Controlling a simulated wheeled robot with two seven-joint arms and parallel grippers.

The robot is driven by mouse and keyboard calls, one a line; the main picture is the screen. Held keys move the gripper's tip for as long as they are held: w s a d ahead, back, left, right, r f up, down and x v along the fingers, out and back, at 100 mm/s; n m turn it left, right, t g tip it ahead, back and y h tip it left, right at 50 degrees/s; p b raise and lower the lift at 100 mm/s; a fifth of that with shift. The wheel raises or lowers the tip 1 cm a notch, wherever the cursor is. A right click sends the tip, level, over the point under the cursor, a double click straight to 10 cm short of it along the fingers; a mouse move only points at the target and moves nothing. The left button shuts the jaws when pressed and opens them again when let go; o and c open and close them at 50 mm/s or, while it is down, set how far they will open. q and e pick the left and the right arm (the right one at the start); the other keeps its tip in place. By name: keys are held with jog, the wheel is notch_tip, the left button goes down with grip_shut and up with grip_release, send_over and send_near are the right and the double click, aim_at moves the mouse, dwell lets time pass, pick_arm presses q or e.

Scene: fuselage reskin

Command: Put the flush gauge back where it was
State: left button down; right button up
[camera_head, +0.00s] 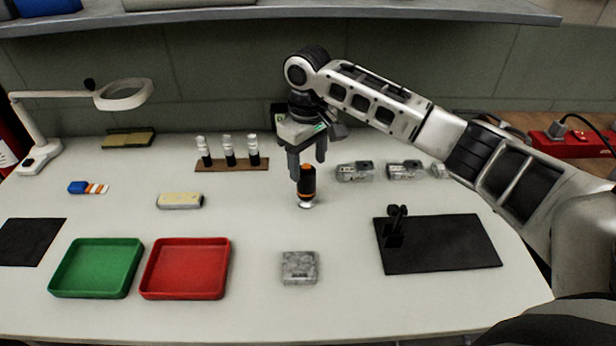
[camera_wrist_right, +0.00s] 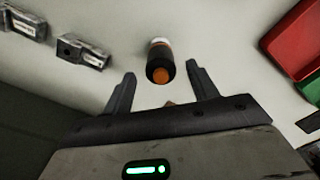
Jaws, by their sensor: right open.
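A black cylinder with orange bands and a silver foot, which I take to be the flush gauge (camera_head: 307,186), stands upright on the white table near the middle. It also shows in the right wrist view (camera_wrist_right: 159,62), with its orange top end facing the camera. My right gripper (camera_head: 307,166) is open, pointing down just above the gauge. In the right wrist view the gripper's fingers (camera_wrist_right: 160,78) are apart, and the gauge shows beyond the gap between their tips. I cannot tell whether they touch it. My left gripper is not in view.
A rack of black and white cylinders (camera_head: 232,167) stands left of the gauge, grey blocks (camera_head: 355,172) to its right. A grey block (camera_head: 299,268) lies in front. A black mat (camera_head: 450,246) bears a small black stand (camera_head: 394,232). Green (camera_head: 97,268) and red (camera_head: 187,268) trays lie front left.

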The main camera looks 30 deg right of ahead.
notch_tip(320, 180, up, 5)
jog(key=shift+r, duration=0.1)
dwell(0.6)
